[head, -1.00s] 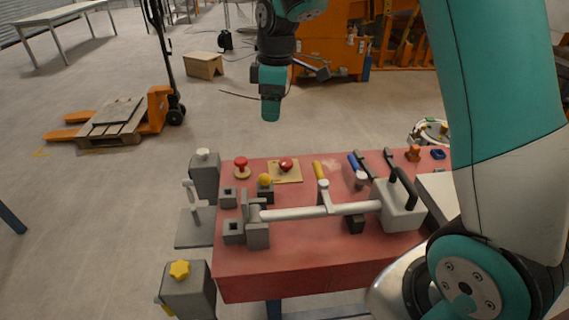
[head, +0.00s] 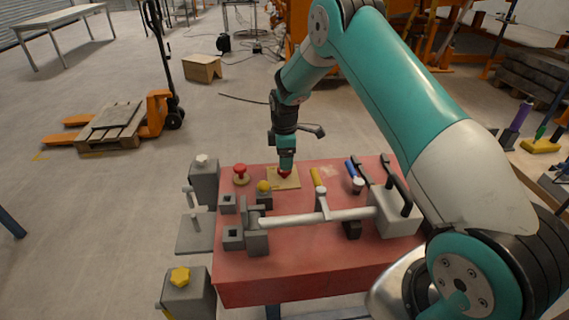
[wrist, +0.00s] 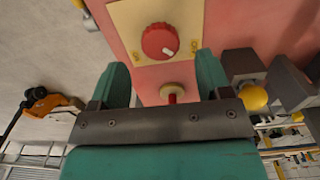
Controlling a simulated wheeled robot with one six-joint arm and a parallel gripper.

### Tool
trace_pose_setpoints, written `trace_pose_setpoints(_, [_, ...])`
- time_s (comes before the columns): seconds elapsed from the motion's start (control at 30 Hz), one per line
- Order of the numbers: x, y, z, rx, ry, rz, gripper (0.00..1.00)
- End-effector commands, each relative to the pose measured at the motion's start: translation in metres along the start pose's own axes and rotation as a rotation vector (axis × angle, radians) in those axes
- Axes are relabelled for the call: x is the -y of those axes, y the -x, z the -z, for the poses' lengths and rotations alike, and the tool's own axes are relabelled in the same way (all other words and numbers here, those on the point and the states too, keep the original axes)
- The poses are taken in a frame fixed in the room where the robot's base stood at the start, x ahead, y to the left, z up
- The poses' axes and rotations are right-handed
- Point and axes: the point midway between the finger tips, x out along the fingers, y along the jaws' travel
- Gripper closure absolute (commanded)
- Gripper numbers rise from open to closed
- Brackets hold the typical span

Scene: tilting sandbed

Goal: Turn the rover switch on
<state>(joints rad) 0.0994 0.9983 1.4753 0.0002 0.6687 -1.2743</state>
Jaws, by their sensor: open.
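The rover switch looks to be the round red knob (head: 284,175) on a beige square plate (head: 291,184) near the table's back edge. In the wrist view the knob (wrist: 158,41) shows a short white mark on its lower right, and the plate (wrist: 127,17) lies around it. My gripper (head: 286,167) points down over the knob in the head view and hides part of it. In the wrist view my gripper (wrist: 161,72) is open with nothing held, and the knob shows just beyond the fingertips. I cannot tell whether the fingers touch it.
A red mushroom-shaped knob (head: 240,171) stands left of the plate, and a yellow ball knob (head: 264,187) is nearer. A long grey bar (head: 300,217) crosses the red table (head: 290,268) in front.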

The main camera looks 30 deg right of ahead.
Motion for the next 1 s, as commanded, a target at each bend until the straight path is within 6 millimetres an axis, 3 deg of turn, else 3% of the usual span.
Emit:
trace_pose_setpoints(0.1, [0.001, -0.020, 0.000, 0.001, 0.000, 0.003, 0.29])
trace_pose_setpoints(0.27, [0.000, -0.038, 0.000, 0.000, 0.000, 0.001, 0.29])
trace_pose_setpoints(0.63, [0.000, -0.044, 0.000, -0.001, 0.000, -0.001, 0.29])
trace_pose_setpoints(0.87, [0.000, -0.044, 0.000, 0.000, 0.000, -0.001, 0.78])
trace_pose_setpoints(1.0, [0.000, -0.044, 0.000, 0.000, -0.002, -0.001, 0.78])
